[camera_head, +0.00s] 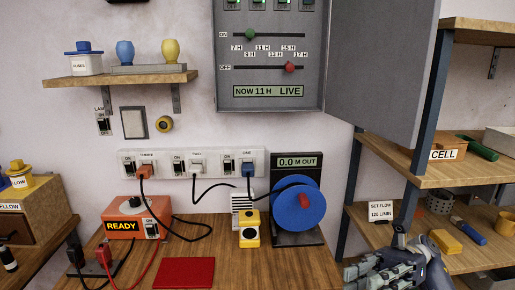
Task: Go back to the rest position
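My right gripper (368,274) shows at the bottom right of the head view, at the right end of the wooden workbench (225,265) and in front of the shelf rack. It is partly cut off by the lower picture edge. I cannot tell whether its fingers are open or shut, and I see nothing held in it. My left gripper is not in view.
The bench holds an orange box reading READY (124,226), a red mat (186,272), a yellow block (249,230) and a blue reel (298,208). A grey cabinet door (385,70) stands open above. A shelf rack (420,176) stands at right.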

